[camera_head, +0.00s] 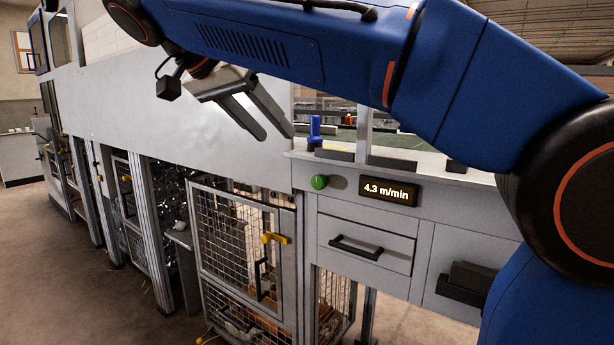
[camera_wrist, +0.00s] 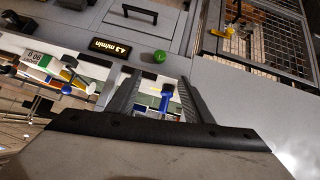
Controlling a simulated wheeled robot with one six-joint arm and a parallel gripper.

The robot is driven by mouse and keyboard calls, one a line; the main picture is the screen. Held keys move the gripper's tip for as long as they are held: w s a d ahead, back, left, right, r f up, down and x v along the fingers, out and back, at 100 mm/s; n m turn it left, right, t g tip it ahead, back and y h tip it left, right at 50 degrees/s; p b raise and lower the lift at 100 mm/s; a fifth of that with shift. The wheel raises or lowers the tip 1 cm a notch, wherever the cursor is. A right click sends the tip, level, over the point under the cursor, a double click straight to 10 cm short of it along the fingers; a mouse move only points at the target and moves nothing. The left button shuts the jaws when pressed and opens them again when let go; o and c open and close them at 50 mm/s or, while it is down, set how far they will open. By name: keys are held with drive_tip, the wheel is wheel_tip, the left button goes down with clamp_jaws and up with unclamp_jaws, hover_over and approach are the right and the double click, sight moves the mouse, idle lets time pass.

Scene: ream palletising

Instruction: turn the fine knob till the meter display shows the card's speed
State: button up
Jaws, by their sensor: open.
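The meter display (camera_head: 388,191) on the grey machine front reads 4.3 m/min. It also shows in the wrist view (camera_wrist: 110,47). A round green knob (camera_head: 319,182) sits just left of it; in the wrist view the green knob (camera_wrist: 159,57) lies beyond my fingertips. A blue upright knob or handle (camera_head: 314,128) stands on the ledge above. In the wrist view the blue piece (camera_wrist: 167,94) appears between my fingers. I cannot tell which is the fine knob. My gripper (camera_head: 279,137) is open and empty, up and left of the green knob. A green-and-white card (camera_wrist: 38,59) has lettering too small to read surely.
Below the display is a drawer (camera_head: 366,243) with a black handle. A wire-mesh door (camera_head: 236,245) with a yellow latch stands to its left. Several coloured handles (camera_wrist: 70,75) lie near the card. Open floor (camera_head: 110,290) is at lower left.

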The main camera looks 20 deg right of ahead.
sight(316, 178)
drive_tip(key=x, duration=1.7)
drive_tip(key=shift+f, duration=0.1)
drive_tip(key=c, duration=1.1)
